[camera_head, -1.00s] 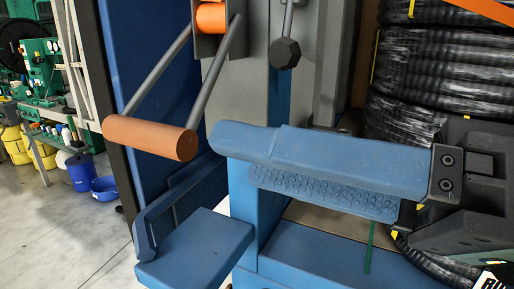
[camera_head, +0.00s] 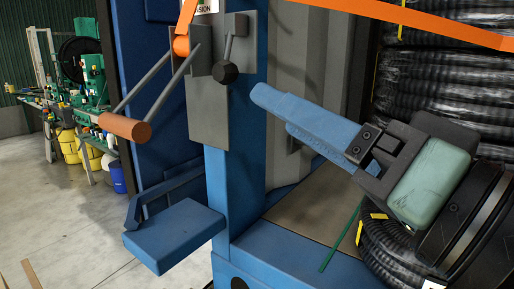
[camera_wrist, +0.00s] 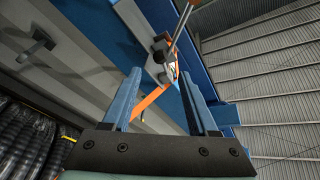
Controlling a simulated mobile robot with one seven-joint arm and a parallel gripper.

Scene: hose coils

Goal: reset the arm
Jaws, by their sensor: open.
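My gripper (camera_head: 268,104) is in the middle of the head view, with two long blue fingers pointing up and left from a dark wrist. In the wrist view my gripper (camera_wrist: 160,82) has its two fingers apart, with nothing held between them. Its fingers appear in front of a grey ribbed panel (camera_head: 310,75) in the head view, and no contact shows.
A lever with an orange grip (camera_head: 125,127) and a black-knobbed lever (camera_head: 226,72) are on the blue machine to the left. A blue seat (camera_head: 175,232) is below. Wrapped black hose coils (camera_head: 440,85) stand at right, crossed by an orange band (camera_head: 440,20).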

